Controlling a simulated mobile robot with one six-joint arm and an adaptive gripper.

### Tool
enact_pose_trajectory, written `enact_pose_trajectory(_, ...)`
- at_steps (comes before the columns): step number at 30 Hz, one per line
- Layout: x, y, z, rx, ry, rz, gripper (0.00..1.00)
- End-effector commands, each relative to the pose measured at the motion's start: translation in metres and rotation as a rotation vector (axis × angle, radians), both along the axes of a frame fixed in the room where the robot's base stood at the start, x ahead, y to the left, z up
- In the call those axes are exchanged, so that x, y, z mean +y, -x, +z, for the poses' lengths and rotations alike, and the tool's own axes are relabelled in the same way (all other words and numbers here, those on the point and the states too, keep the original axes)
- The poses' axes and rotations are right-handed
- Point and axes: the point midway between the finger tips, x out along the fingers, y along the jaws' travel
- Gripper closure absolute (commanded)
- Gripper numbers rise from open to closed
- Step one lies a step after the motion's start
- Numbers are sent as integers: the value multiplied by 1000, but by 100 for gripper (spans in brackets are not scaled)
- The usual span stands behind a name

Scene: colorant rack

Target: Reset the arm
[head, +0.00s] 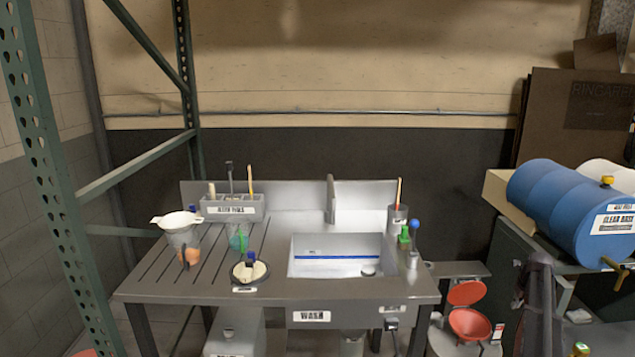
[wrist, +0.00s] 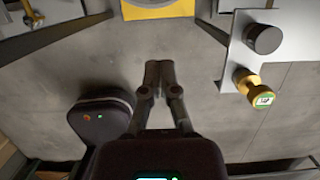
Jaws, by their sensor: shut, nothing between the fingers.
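My gripper (wrist: 160,68) shows in the wrist view with its two fingers together at the tips. It is shut and nothing is between the fingers. It is above bare grey concrete floor and touches nothing that I can see. I cannot make out my gripper in the head view.
A grey wash table (head: 270,290) with a sink stands ahead, with a green rack post (head: 52,170) at left. A blue drum (head: 570,212) lies at right. In the wrist view, a metal plate (wrist: 228,55) carrying a brass-coloured fitting (wrist: 256,88) is right of the fingers.

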Motion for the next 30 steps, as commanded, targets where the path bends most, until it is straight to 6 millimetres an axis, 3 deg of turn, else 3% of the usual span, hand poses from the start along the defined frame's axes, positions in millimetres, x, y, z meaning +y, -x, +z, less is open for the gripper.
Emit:
enact_pose_trajectory(5, 0, 0, 0, 0, 0, 0, 100)
enact_pose_trajectory(16, 35, -1, 6, 14, 27, 154, 100)
enact_pose_trajectory(23, 74, -1, 12, 27, 56, 324, 100)
enact_pose_trajectory(30, 140, 3, 24, 48, 104, 628, 100)
